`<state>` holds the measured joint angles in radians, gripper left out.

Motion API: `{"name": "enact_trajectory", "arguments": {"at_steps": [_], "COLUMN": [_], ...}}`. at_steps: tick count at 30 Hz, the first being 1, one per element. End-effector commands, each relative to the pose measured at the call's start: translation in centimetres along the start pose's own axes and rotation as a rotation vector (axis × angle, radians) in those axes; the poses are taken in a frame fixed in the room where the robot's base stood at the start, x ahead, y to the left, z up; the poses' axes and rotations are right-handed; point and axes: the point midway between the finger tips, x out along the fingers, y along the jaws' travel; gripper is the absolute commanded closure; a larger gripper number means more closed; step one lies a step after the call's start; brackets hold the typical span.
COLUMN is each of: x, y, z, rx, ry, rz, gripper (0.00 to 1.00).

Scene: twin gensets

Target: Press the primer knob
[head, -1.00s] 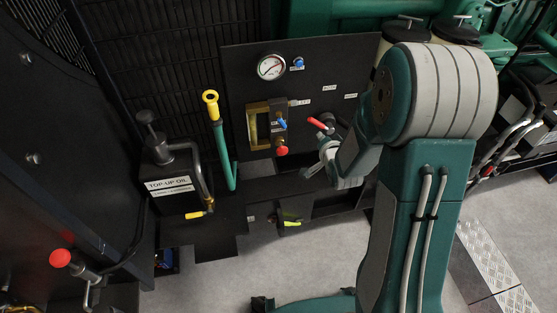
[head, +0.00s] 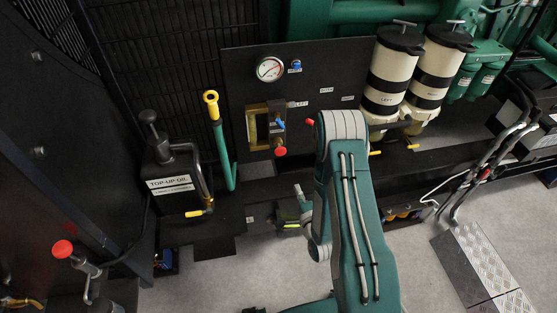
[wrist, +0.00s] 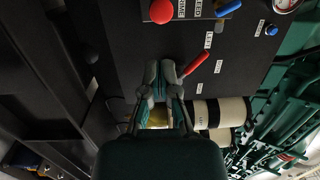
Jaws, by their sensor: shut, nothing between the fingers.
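A pressure gauge (head: 270,69) and a small blue knob (head: 295,65) are higher on the panel. Two filter canisters (head: 389,78) (head: 438,75) stand right. The top-up oil can (head: 163,175) and a hose with yellow end (head: 211,105) stand left.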

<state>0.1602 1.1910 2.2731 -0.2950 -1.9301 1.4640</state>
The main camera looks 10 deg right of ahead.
Motion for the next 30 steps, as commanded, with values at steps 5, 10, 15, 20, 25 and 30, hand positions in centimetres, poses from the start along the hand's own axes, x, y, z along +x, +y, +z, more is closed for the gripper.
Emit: {"name": "enact_trajectory", "arguments": {"at_steps": [5, 10, 15, 20, 25, 30], "x": [-0.3, -0.3, 0.4, 2.9, 6.1, 9.3], "y": [0.2, 0.2, 0.2, 0.1, 0.1, 0.0], "z": [0.0, 0.0, 0.1, 0.1, 0.1, 0.1], "rx": [0.017, 0.016, 0.015, 0.013, 0.013, 0.013], "ry": [0.002, 0.001, -0.001, -0.001, -0.001, 0.0], "rz": [-0.012, -0.011, -0.011, -0.014, -0.014, -0.013], "gripper": [1.0, 1.0, 1.0, 1.0, 1.0, 1.0]}}
